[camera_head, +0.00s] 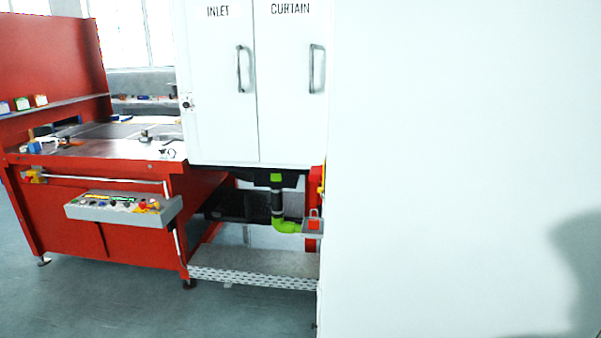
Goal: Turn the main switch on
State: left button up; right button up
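No part that I can clearly identify as the main switch shows. A grey control box (112,217) with several small coloured buttons or knobs hangs on the front of the red workbench at left; their labels are too small to read. A small red part (313,223) sits low beside the white cabinet's right edge; I cannot tell what it is. Neither of my grippers is in view.
A white cabinet (222,130) marked INLET and CURTAIN has two closed doors with handles. A red workbench (75,235) stands at left. A large white surface (450,150) fills the right half. Grey floor (90,310) is clear at lower left.

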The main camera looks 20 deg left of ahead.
aim_at(317, 172)
jog(key=j, duration=0.85)
jog(key=k+j+z, duration=0.15)
jog(key=j, duration=0.65)
jog(key=i+j+z, duration=0.1)
jog(key=i+j, duration=0.15)
jog(key=i+j+z, duration=0.1)
jog(key=j, duration=0.3)
jog(key=i+j+z, duration=0.1)
jog(key=i+j, duration=0.4)
jog(key=j, duration=0.25)
jog(key=i+j+z, duration=0.15)
jog(key=j, duration=0.25)
jog(key=i+j+z, duration=0.1)
jog(key=i+j, duration=0.15)
jog(key=j, duration=0.15)
